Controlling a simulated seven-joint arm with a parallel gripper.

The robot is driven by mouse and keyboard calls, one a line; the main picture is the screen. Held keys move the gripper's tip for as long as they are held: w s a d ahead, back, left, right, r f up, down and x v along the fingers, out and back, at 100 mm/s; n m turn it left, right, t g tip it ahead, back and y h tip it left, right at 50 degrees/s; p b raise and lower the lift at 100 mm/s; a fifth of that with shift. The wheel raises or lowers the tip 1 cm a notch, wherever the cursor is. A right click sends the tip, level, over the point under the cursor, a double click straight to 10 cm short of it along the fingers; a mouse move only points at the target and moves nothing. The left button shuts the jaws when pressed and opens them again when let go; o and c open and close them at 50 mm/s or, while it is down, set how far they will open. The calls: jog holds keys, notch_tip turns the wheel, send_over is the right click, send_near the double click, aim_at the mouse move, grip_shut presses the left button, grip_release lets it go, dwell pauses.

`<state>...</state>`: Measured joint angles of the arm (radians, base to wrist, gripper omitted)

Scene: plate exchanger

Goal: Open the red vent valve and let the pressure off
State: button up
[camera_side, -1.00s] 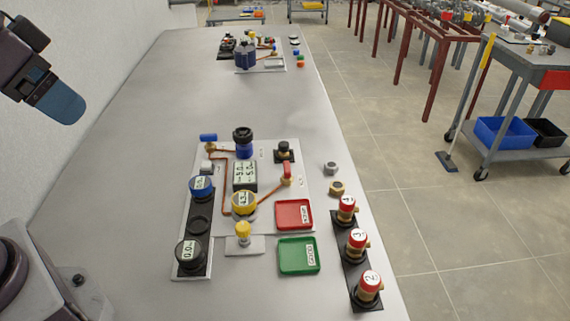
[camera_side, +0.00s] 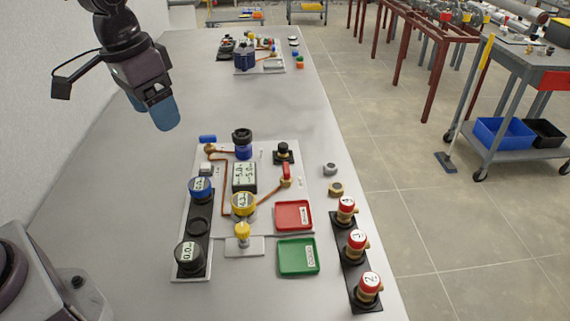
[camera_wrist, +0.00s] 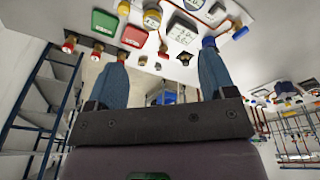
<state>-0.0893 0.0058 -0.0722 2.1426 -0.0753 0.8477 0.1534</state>
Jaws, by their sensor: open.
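The red vent valve (camera_side: 286,170) has a red handle that stands upright at the end of a copper pipe, on the right part of the white board (camera_side: 262,148). A small red part in the wrist view (camera_wrist: 163,47) looks like the same handle. My gripper (camera_side: 165,114) hangs in the air at the upper left of the side view, above the bench and well apart from the valve. Its blue fingers stand wide apart with nothing between them in the wrist view (camera_wrist: 163,55). A digital display (camera_side: 244,176) sits left of the valve; its digits are hard to read.
A yellow-rimmed gauge (camera_side: 243,204), a blue-rimmed gauge (camera_side: 200,188) and a black gauge (camera_side: 189,256) surround the pipework. A red tray (camera_side: 293,215) and a green tray (camera_side: 298,257) lie in front. Several red-capped valves (camera_side: 357,242) line the right edge. The bench's left side is clear.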

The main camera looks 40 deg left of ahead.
jog(key=w+d+f+m+h, duration=0.2)
jog(key=w+f+m, duration=0.3)
jog(key=w+f, duration=1.05)
jog(key=m+t, duration=0.2)
jog(key=m, duration=0.1)
send_near(286, 167)
jog(key=shift+h, duration=0.3)
jog(key=x, duration=0.9)
jog(key=shift+w+a+f, duration=0.15)
jog(key=shift+a, duration=0.1)
jog(key=shift+c, duration=0.4)
jog(key=c, duration=0.9)
jog(key=shift+o, duration=0.2)
